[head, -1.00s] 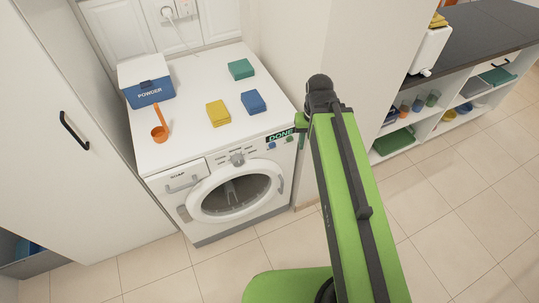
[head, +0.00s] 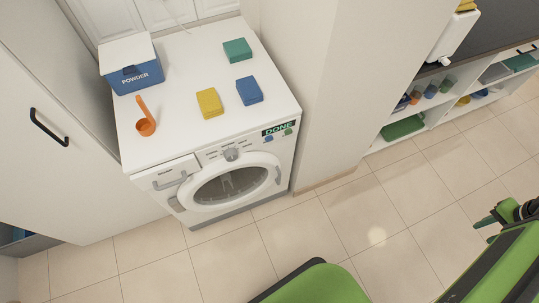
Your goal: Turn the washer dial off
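The white washer (head: 160,206) stands at the left, its front facing me. Its grey dial (head: 231,154) sits at the middle of the control panel, above the round door. The dial's exact setting is too small to read. The display (head: 280,128) at the panel's right end reads DONE, with a blue and a green button below it. The round door (head: 230,187) looks shut. My gripper (head: 486,222) shows only in part at the right edge, beyond my arm, well away from the washer. Its fingers are too small and hidden to tell their opening.
On the washer top are a blue POWDER box (head: 137,77), an orange scoop (head: 146,126), and yellow (head: 210,103), blue (head: 249,91) and green (head: 237,50) blocks. A tall cabinet (head: 40,160) stands left, a wall panel right. The tiled floor (head: 330,230) ahead is mostly clear.

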